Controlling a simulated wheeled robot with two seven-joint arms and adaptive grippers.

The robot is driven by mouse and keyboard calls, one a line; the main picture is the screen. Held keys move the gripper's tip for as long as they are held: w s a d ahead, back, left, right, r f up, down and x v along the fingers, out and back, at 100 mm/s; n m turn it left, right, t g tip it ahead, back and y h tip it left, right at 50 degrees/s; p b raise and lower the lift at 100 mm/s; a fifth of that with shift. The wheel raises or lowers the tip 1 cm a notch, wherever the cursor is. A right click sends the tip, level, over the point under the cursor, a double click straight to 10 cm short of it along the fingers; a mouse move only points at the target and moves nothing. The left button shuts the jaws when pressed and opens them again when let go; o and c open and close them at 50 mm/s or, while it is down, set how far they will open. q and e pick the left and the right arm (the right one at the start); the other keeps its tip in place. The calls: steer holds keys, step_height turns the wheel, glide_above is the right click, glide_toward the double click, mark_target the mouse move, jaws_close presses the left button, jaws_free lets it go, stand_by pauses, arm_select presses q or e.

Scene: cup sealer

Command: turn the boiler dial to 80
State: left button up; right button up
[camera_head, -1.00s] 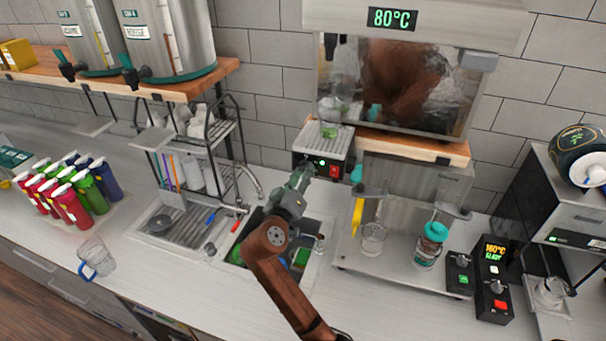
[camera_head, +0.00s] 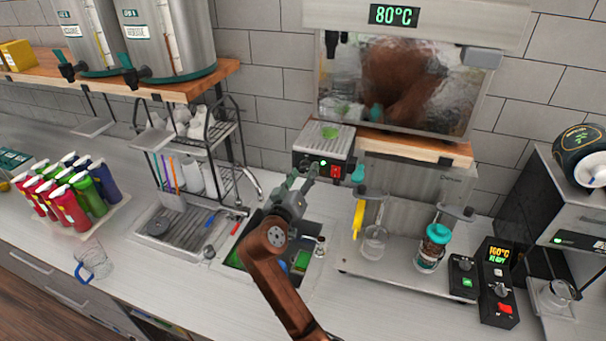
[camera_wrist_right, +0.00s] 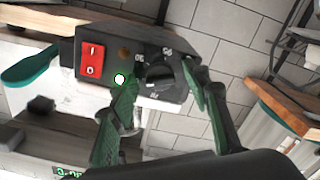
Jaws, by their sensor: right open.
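The boiler dial (camera_wrist_right: 160,78) is a black knob on a dark front panel in the right wrist view, with small white numbers beside it. The panel belongs to the small boiler box (camera_head: 323,153) under the steel tank in the head view, where my gripper partly covers the dial. My right gripper (camera_wrist_right: 163,92) is open, its two fingers on either side of the dial; I cannot tell whether they touch it. It also shows in the head view (camera_head: 303,177). My left gripper is not in view.
A sink (camera_head: 240,255) lies below my right arm.

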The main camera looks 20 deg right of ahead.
step_height(320, 180, up, 10)
stand_by(0.6)
